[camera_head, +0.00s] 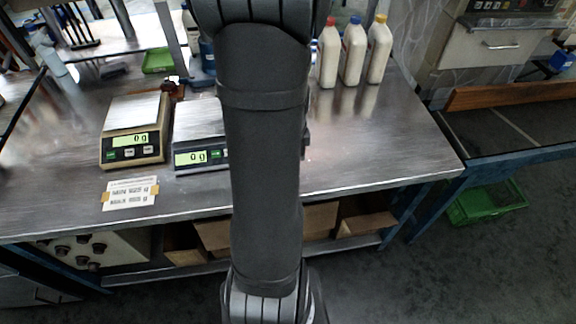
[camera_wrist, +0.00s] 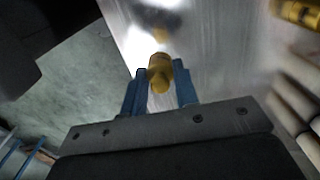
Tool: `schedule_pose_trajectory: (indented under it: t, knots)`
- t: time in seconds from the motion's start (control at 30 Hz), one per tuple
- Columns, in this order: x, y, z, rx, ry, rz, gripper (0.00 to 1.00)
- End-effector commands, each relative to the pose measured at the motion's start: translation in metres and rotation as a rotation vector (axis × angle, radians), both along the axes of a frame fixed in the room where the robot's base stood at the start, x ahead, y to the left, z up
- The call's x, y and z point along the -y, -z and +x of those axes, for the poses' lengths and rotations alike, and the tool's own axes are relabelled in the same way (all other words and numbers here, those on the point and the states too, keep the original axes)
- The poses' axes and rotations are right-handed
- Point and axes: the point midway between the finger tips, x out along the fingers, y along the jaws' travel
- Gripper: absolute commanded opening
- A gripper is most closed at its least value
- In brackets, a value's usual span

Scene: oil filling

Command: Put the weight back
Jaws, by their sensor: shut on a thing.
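In the wrist view my gripper (camera_wrist: 160,88) has its two blue fingers closed around a small yellow-brass weight (camera_wrist: 159,72). The weight sticks out past the fingertips, over the shiny metal table. Whether it touches the table is hard to tell. In the head view my arm hides the gripper and the weight. Two scales stand on the table there: a beige one (camera_head: 133,147) at the left and a dark one (camera_head: 200,157) beside it, partly behind my arm. Both displays read 0 g.
Bottles with red (camera_head: 328,55), blue (camera_head: 353,55) and yellow (camera_head: 378,55) caps stand at the back right of the table (camera_head: 400,140). A label card (camera_head: 130,193) lies before the scales. A green tray (camera_head: 157,60) sits behind them. The table's right front is clear.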

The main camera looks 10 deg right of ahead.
Motion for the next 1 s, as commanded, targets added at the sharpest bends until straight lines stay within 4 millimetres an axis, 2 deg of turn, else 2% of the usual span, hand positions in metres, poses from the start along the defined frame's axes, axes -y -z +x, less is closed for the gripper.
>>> schedule_pose_trajectory:
  t: [0.17,0.5,0.93,0.97,1.0]
  knots:
    - [-0.007,0.008,0.007,0.000,0.000,0.000,0.00]
    - [-0.007,0.044,0.007,-0.001,0.001,0.000,0.00]
    - [-0.007,0.049,0.007,0.000,0.001,0.000,0.00]
    - [-0.007,0.049,0.007,0.000,0.001,0.000,0.31]
    - [-0.007,0.049,0.007,0.001,0.001,0.000,0.39]
